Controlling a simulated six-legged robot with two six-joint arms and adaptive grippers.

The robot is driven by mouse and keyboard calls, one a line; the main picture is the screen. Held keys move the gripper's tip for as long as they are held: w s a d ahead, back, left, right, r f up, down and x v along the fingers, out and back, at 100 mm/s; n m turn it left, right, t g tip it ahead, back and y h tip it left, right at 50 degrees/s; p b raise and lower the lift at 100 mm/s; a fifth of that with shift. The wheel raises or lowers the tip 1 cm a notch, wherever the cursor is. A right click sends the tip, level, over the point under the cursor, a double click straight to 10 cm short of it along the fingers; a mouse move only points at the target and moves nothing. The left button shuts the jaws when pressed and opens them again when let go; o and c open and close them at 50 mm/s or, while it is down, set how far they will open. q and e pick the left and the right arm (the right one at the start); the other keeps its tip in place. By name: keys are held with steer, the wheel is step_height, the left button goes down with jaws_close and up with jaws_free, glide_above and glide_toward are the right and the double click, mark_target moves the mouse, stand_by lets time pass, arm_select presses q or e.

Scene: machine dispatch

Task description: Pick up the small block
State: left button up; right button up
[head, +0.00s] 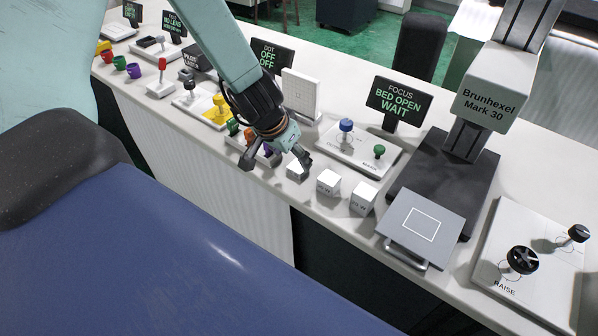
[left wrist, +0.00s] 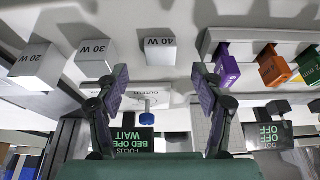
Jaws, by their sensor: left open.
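Three white blocks stand in a row along the counter's near edge. The left wrist view shows them labelled 20 W (left wrist: 38,66), 30 W (left wrist: 95,59) and 40 W (left wrist: 160,50). In the head view the 40 W block (head: 297,170) is at the left, the 30 W block (head: 328,182) in the middle and the 20 W block (head: 362,199) at the right. They look close in size. My left gripper (head: 277,161) is open and empty, beside the 40 W block; in the left wrist view (left wrist: 161,90) that block lies beyond the gap between the fingers. My right gripper is not seen.
A Brunhexel Mark 30 machine (head: 487,98) with a grey plate (head: 422,225) stands right of the blocks. Behind them are a panel with blue and green knobs (head: 350,157) and a FOCUS sign (head: 399,100). A holder with coloured pieces (left wrist: 275,65) sits beside the gripper.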

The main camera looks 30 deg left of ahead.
mark_target(298, 166)
arm_select(q)
steer(key=shift+w+f+b, duration=0.2)
steer(key=shift+f+b, duration=0.2)
steer(key=shift+f, duration=0.1)
steer(key=b+x, duration=0.3)
steer(key=x, duration=0.1)
steer(key=shift+w+b, duration=0.1)
steer(key=shift+b, duration=0.2)
steer(key=shift+a, duration=0.1)
steer(key=shift+c, duration=0.5)
steer(key=c, duration=1.2)
steer(key=shift+r, duration=0.1)
